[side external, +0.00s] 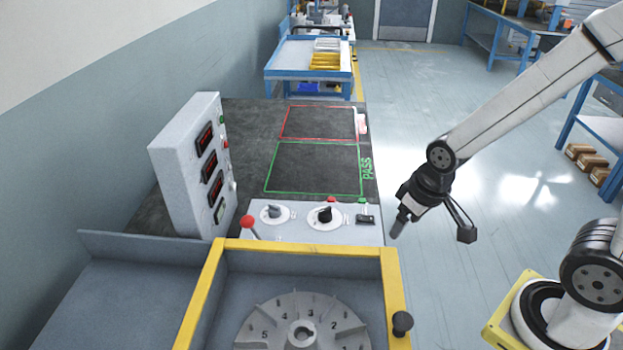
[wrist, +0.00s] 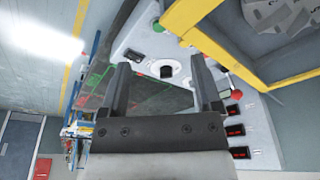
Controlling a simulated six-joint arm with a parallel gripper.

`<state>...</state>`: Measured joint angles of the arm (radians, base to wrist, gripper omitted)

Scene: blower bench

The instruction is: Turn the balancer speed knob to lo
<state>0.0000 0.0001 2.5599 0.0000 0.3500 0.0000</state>
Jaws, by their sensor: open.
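Two knobs stand on the light control panel (side external: 350,235): a black knob (side external: 325,215) on a white dial and a grey knob (side external: 274,211) on a white dial to its left. Labels are too small to read, so I cannot tell which sets the balancer speed. The black knob also shows in the wrist view (wrist: 167,70), between and beyond my fingers. My gripper (side external: 398,229) is open and empty, to the right of the panel and apart from both knobs. Its two fingers show spread in the wrist view (wrist: 161,62).
A red-tipped lever (side external: 248,222) rises left of the knobs. The grey display box (side external: 185,165) stands behind left. A yellow-framed enclosure (side external: 300,247) with a numbered rotor (side external: 302,325) lies in front. A dark mat (side external: 315,168) with red and green outlines lies behind the panel.

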